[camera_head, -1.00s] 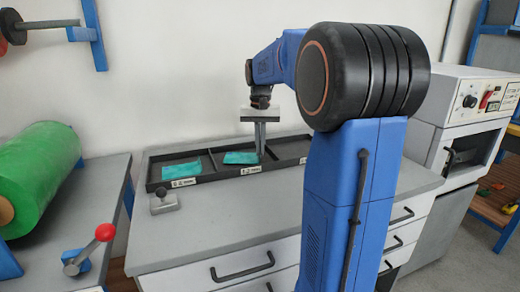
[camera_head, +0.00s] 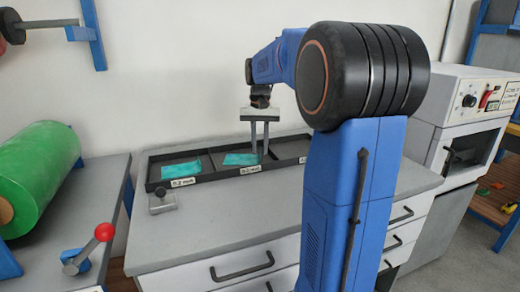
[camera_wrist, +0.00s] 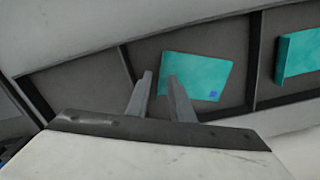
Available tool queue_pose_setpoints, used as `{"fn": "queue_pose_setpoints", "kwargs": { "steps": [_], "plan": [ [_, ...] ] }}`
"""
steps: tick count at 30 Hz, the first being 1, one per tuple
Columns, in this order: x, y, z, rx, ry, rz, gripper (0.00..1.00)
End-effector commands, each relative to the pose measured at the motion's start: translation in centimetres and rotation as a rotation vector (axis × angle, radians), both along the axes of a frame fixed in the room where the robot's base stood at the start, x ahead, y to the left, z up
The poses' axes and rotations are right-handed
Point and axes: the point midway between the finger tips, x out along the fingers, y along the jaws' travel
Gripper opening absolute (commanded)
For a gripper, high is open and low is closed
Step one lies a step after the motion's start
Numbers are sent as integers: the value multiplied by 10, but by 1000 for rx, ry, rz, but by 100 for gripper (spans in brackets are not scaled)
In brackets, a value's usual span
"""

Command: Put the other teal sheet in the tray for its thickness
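One teal sheet (camera_head: 241,159) lies flat in the middle compartment of the black tray row (camera_head: 209,176); in the wrist view it (camera_wrist: 197,75) shows a small blue mark at one corner. A second teal sheet (camera_head: 181,170) lies in the left compartment and shows at the right of the wrist view (camera_wrist: 301,54). My gripper (camera_head: 260,153) is over the middle compartment, by the right end of its sheet. Its two fingers (camera_wrist: 159,77) stand apart with a gap and nothing between them. One finger overlaps the sheet's edge in the wrist view; contact cannot be told.
The right compartment (camera_head: 290,151) looks empty, partly hidden by my arm. A small grey block with a knob (camera_head: 162,203) stands before the trays on the grey bench (camera_head: 225,215). A green roll (camera_head: 38,178) and a red-knobbed lever (camera_head: 104,232) are at left. The bench front is clear.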

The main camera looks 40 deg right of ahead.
Motion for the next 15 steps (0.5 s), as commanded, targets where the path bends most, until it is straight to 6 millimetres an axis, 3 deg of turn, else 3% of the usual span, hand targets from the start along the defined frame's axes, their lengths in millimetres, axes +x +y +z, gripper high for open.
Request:
{"fn": "queue_pose_setpoints", "kwargs": {
  "steps": [15],
  "plan": [
    [0,0,92,-1,-3,0,21]
  ]
}}
